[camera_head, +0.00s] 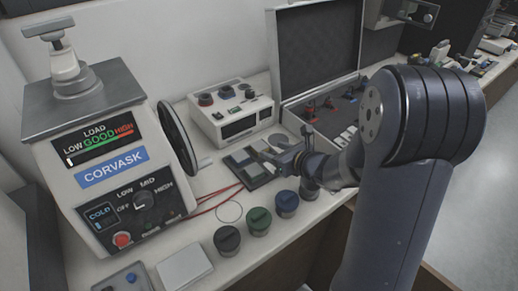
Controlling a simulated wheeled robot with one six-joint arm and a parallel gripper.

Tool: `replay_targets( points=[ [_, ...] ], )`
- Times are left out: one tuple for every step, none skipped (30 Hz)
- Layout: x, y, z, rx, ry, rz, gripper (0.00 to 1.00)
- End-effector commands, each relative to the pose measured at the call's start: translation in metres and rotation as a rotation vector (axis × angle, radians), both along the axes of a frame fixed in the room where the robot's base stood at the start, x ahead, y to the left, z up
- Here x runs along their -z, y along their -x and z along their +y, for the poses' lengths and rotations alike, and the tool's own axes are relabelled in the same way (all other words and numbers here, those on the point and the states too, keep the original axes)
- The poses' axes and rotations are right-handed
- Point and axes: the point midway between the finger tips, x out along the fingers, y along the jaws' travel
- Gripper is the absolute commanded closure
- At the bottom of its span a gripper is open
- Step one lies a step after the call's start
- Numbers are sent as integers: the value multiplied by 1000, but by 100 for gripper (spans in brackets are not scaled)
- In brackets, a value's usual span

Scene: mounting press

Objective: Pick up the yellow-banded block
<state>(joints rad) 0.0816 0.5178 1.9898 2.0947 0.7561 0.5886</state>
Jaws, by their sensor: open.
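I cannot make out a yellow-banded block in this view; it may be hidden or too small to tell. My gripper (268,157) is open, low over a dark flat tray (235,161) with small grey-green pieces near the middle of the bench. I cannot tell whether anything stands between the fingers. My arm comes in from the right and hides part of the bench behind it. The mounting press (112,165), marked CORVASK, stands at the left with a handwheel (178,138) on its right side.
A black (227,240), a green (258,221) and a blue (286,203) round piece stand along the bench's front. A white control box (232,112) stands behind the tray. An open case (318,50) holds red-topped items. Red leads lie between press and tray.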

Motion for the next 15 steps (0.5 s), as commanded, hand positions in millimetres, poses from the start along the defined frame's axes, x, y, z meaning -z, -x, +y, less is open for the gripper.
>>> replay_targets(
  points=[
    [3,-5,4,-2,1,1,49],
    [4,-7,5,-2,1,2,49],
    [5,-9,7,-1,0,2,49],
    [5,-10,8,0,-1,1,49],
    [6,-11,9,0,0,0,49],
    [7,-13,10,-1,0,0,49],
    [7,-14,11,-1,0,1,49],
    [8,-15,13,-2,0,1,49],
    [10,-18,15,-1,-1,2,49],
    [12,-21,18,-2,0,1,49],
    [14,-24,21,-3,0,2,49],
    [15,-28,24,-2,-1,2,49],
    [18,-30,26,-2,-1,3,49],
    [19,-33,29,-3,0,2,49],
    [21,-37,31,-1,0,1,49]
  ],
)
